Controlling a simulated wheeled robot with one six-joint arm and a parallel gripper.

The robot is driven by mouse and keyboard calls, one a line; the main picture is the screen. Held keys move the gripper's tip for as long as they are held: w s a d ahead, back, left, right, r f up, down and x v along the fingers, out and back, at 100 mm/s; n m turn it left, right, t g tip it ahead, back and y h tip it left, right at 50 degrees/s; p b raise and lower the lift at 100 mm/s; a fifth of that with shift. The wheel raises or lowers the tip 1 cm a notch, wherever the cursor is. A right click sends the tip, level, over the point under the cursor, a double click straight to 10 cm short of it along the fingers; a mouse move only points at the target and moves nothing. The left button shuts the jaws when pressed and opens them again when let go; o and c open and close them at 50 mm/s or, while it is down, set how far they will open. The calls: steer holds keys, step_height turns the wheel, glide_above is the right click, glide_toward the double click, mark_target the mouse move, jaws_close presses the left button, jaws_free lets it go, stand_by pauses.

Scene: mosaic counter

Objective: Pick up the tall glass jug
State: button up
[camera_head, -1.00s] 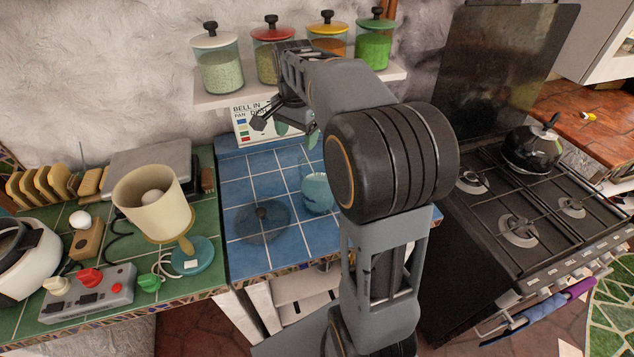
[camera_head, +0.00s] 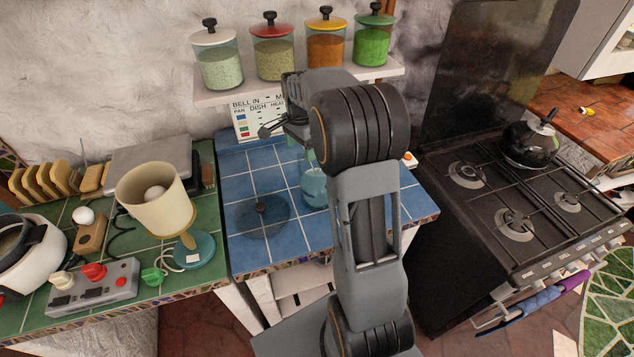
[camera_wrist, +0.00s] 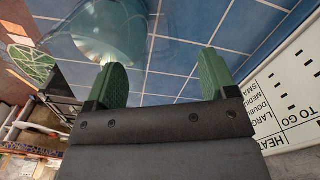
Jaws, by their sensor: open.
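The tall glass jug (camera_head: 313,188) stands on the blue tiled counter, clear with a teal tint low down. My arm hides part of it in the head view. In the wrist view the jug (camera_wrist: 112,28) shows large at the top, beyond and left of the middle of my fingers. My gripper (camera_wrist: 163,68) has two green-padded fingers spread apart with nothing between them. In the head view it is at the back of the counter, near the sign, mostly hidden by my arm. I see no contact with the jug.
A printed sign (camera_head: 250,117) stands against the wall under a shelf (camera_head: 213,98) of several lidded jars. A cream cup-like vessel (camera_head: 152,208) stands left, the stove (camera_head: 535,205) right.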

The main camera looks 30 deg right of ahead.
steer(key=shift+f+p, duration=0.5)
steer(key=shift+f, duration=1.85)
steer(key=shift+r, duration=0.15)
jaws_close()
